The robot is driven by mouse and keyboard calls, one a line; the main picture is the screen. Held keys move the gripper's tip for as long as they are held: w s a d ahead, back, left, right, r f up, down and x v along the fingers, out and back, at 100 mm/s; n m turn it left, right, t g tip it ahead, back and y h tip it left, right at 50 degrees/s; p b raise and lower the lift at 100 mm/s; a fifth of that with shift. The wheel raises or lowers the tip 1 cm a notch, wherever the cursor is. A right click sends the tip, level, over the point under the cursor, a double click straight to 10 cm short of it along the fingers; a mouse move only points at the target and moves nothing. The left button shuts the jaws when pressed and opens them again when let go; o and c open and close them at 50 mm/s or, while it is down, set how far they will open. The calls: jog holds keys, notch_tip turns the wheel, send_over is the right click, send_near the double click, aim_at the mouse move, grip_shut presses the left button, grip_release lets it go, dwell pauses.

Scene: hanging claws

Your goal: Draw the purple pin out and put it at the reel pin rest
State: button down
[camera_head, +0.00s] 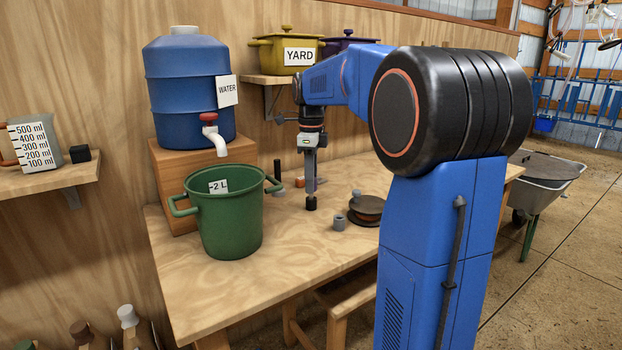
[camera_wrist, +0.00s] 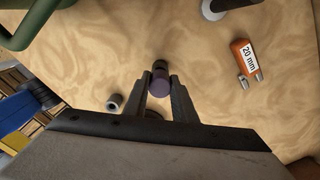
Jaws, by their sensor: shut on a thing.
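My gripper (camera_head: 311,184) points down over the workbench. In the wrist view its two fingers (camera_wrist: 160,88) are shut on the purple pin (camera_wrist: 160,84), a short cylinder with a dark far end. In the head view only a dark end (camera_head: 311,203) shows below the fingers, close above or at the bench top; I cannot tell which. A brown reel (camera_head: 369,207) with a grey upright piece (camera_head: 356,195) lies to the right. A small grey hollow cylinder (camera_head: 339,222) stands beside it and shows in the wrist view (camera_wrist: 114,104). I cannot tell which piece is the reel pin rest.
A green bucket (camera_head: 230,225) stands left of my gripper, below the blue water tank's (camera_head: 188,90) tap. A dark post (camera_head: 277,178) stands behind. An orange "20 mm" piece (camera_wrist: 245,58) lies on the bench. The bench front (camera_head: 265,270) is clear.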

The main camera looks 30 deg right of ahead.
jog(key=shift+f, duration=1.15)
jog(key=c, duration=1.4)
grip_release()
notch_tip(320, 180, up, 17)
jog(key=shift+r, duration=0.15)
